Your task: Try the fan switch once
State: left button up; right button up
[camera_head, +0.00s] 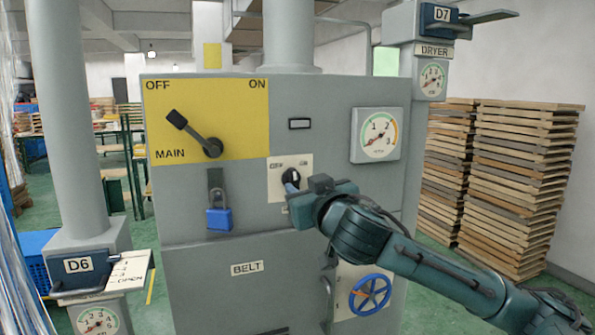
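The small rotary switch (291,176) is a dark knob with a pale pointer on a cream plate (276,167) in the middle of the grey cabinet. The plate has small lettering at its top left and top right. Its lower part is hidden behind my gripper, so I cannot read a fan label. My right gripper (297,192) is right at the knob, coming from the lower right. Its fingertips are small and partly hidden, so I cannot tell whether they touch or grip the knob. My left gripper is not in view.
The black MAIN lever (194,133) on the yellow panel points up left towards OFF. A blue padlock (219,218) hangs below it. A round gauge (377,135) and a blue handwheel (370,295) are on the cabinet's right. Stacked wooden trays (515,185) stand behind right.

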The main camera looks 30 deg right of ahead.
aim_at(295, 180)
jog(key=shift+p+x, duration=0.5)
jog(key=shift+x, duration=1.65)
grip_shut()
